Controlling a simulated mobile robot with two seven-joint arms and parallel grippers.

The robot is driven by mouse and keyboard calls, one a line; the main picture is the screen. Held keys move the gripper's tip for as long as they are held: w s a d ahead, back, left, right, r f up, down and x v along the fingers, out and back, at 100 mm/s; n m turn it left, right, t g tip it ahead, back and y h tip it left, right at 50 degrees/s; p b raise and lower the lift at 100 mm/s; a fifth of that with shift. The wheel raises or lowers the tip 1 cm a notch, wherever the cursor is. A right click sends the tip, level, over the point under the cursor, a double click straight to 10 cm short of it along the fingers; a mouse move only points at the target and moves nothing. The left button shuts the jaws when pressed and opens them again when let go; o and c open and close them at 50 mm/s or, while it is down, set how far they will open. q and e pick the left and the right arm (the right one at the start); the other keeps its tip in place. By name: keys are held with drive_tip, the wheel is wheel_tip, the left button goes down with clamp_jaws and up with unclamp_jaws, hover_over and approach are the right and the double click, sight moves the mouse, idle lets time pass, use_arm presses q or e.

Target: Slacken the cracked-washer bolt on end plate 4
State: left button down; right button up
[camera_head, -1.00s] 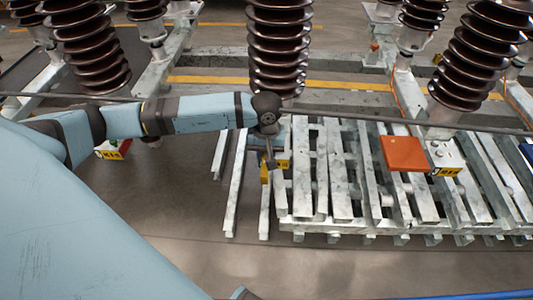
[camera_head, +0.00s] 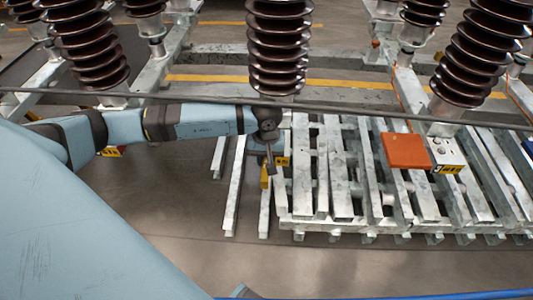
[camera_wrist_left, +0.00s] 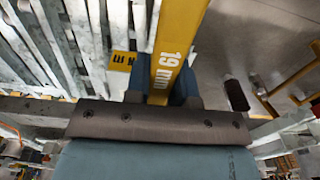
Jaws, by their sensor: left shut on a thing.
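My left gripper (camera_head: 268,160) is shut on a yellow bar-like tool (camera_head: 264,178) that hangs down in front of the galvanised slats. The left wrist view shows the tool (camera_wrist_left: 172,45) clamped between the fingers, with "19 mm" printed on it; its working end is out of view. A yellow tag (camera_head: 283,161) shows just right of the gripper; its text is too small to read. A pale end plate (camera_head: 446,151) with dark bolt heads and a yellow tag stands at the right, beside an orange cover (camera_head: 406,151). I cannot tell which plate is number 4 or see a cracked washer. My right gripper is not in view.
Brown ribbed insulators (camera_head: 277,45) stand behind the slats. The slatted galvanised frame (camera_head: 308,185) fills the middle right. Bare floor (camera_head: 190,205) lies in front and left.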

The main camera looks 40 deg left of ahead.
use_arm(q)
drive_tip(key=shift+b, duration=0.3)
idle(0.7)
drive_tip(key=shift+f, duration=0.15)
drive_tip(key=shift+f+b, duration=0.45)
drive_tip(key=shift+b, duration=0.1)
drive_tip(key=shift+f, duration=0.1)
drive_tip(key=shift+f+b, duration=0.45)
idle(0.3)
